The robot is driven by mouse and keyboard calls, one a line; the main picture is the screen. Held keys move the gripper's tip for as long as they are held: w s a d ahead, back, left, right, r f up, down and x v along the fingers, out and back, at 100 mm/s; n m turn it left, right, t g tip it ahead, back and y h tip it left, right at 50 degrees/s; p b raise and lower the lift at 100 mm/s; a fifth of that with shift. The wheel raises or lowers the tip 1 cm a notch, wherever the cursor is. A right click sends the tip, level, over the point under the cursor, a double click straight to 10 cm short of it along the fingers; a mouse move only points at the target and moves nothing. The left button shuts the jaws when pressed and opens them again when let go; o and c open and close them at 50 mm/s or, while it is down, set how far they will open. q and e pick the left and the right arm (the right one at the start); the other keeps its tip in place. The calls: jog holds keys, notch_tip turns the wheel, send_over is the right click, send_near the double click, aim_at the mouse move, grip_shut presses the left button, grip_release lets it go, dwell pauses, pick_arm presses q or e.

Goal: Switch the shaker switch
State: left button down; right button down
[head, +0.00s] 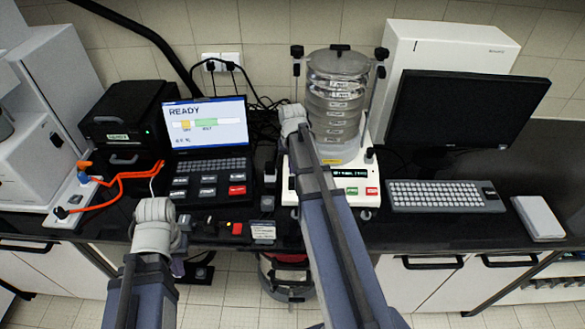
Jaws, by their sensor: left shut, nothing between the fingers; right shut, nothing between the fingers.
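The sieve shaker stands at the back centre, with a clear sieve stack (337,95) clamped on a white base (367,207). The base front has a dark display, a green key (352,191) and a red key (372,191). I cannot make out the shaker switch. My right gripper (293,114) is at the left side of the stack; its fingers are hidden behind the wrist, and I cannot tell if it touches. My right forearm covers the left part of the base. My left gripper (178,262) is shut at the bench's front edge, mostly hidden by its wrist.
A laptop (207,125) showing READY stands left of the shaker, with a keypad in front. A black box (125,115) and orange cables (125,178) are further left. A monitor (465,110), keyboard (435,195) and white pad (538,218) are at the right.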

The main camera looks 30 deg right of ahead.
aim_at(293, 185)
jog(key=f+b, duration=0.4)
jog(key=f, duration=0.1)
jog(key=f+b, duration=0.2)
jog(key=shift+w+d+f, duration=0.2)
jog(key=shift+w+f, duration=0.1)
jog(key=shift+s+f+t+b, duration=0.15)
jog(key=shift+t+b, duration=0.15)
jog(key=shift+b, duration=0.15)
jog(key=shift+w, duration=0.2)
jog(key=shift+w+d+r+p, duration=0.4)
jog(key=shift+w, duration=0.15)
